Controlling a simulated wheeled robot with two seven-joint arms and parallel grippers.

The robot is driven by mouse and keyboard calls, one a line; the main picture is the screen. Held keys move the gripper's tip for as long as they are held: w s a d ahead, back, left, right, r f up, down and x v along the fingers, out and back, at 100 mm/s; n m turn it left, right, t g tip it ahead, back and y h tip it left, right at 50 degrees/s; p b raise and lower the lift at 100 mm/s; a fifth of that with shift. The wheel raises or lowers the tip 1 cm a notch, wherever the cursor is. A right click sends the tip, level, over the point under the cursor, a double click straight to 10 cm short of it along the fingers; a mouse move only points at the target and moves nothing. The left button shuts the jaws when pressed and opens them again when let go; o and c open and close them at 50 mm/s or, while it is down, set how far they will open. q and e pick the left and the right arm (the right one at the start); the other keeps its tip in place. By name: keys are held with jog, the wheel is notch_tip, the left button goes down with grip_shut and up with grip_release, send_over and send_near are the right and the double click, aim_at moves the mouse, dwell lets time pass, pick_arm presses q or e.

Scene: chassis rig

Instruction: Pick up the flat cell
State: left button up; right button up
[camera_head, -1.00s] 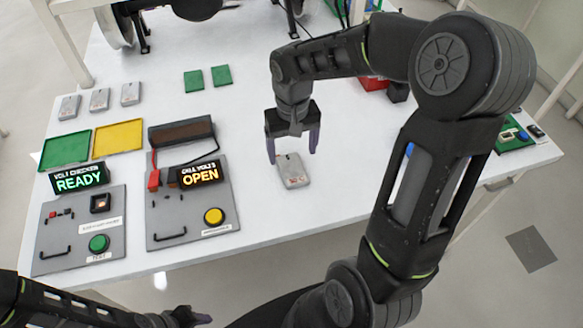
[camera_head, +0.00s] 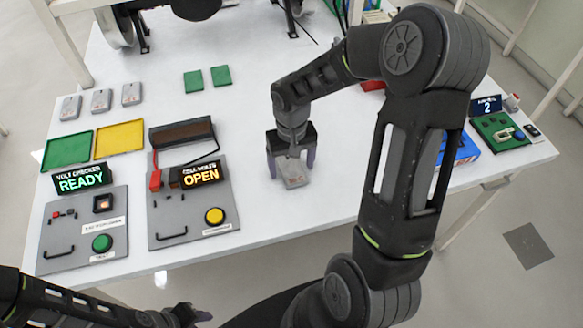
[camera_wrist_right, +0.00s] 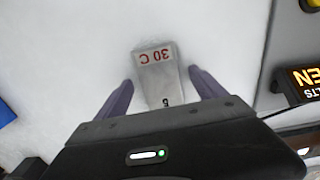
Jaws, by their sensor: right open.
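In the right wrist view the cell (camera_wrist_right: 158,70) shows a red "30 C" label and sits between the two fingers. My right gripper (camera_head: 291,172) is open, with one purple finger on each side of the cell and a visible gap to each. My left gripper (camera_head: 188,315) is at the bottom left, off the table's front edge; its jaws are not clear. Several other flat grey cells, such as this one (camera_head: 101,100), lie at the back left.
A volt checker (camera_head: 83,217) reading READY and a device (camera_head: 187,205) reading OPEN stand on the left. Green (camera_head: 67,150) and yellow (camera_head: 118,140) trays lie behind them. A blue object (camera_head: 459,148) is behind my right arm.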

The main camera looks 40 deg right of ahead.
aim_at(292, 168)
jog(key=shift+c, duration=0.2)
dwell(0.3)
jog(key=c, duration=1.6)
jog(key=shift+r, duration=0.15)
notch_tip(292, 168, up, 10)
jog(key=b, duration=0.1)
